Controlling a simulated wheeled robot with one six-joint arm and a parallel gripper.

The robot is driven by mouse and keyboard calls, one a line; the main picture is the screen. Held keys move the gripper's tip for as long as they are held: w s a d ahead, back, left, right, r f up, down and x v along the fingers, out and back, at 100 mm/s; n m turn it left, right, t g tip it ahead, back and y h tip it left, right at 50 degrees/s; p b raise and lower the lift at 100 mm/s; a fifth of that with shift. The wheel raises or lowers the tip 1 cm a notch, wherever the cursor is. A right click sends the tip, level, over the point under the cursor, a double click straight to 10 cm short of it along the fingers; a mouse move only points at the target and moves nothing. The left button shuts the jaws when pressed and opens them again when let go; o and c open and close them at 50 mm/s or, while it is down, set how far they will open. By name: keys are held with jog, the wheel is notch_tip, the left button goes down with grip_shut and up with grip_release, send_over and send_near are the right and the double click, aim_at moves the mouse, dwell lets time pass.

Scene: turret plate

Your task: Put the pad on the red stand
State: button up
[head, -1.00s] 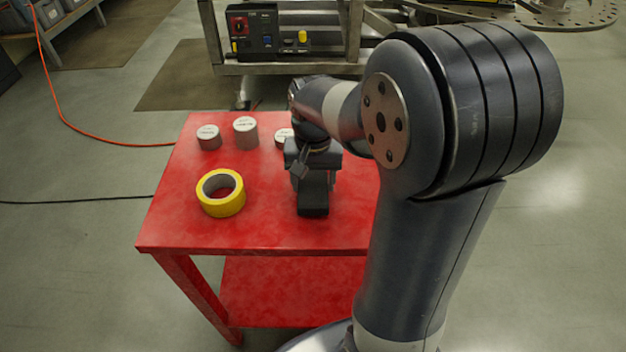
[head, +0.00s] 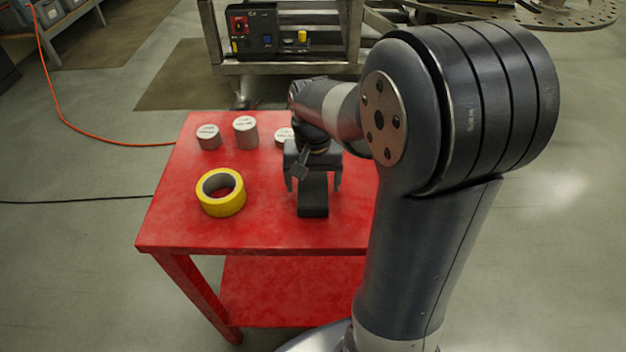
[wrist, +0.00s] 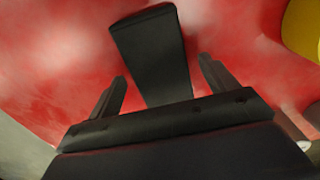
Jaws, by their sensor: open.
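The black block-shaped pad (head: 313,200) lies on the top of the red stand (head: 195,230), towards its front edge. It also shows in the wrist view (wrist: 152,50), lying lengthwise between the fingers with red surface around it. My gripper (head: 314,187) is open at the back part of the pad, one finger on each side. In the wrist view my gripper's fingers (wrist: 163,72) stand apart from the pad, with a gap on both sides. The rear end of the pad is hidden by my gripper.
A yellow tape roll (head: 221,193) lies left of the pad. Grey cylinders with white tops (head: 245,132) stand along the stand's back edge, one partly behind my gripper. The front left of the top is clear. A metal cart (head: 290,68) stands behind.

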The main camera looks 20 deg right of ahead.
aim_at(313, 185)
notch_tip(313, 185, up, 12)
jog(key=shift+p, duration=0.35)
jog(key=shift+r, duration=0.1)
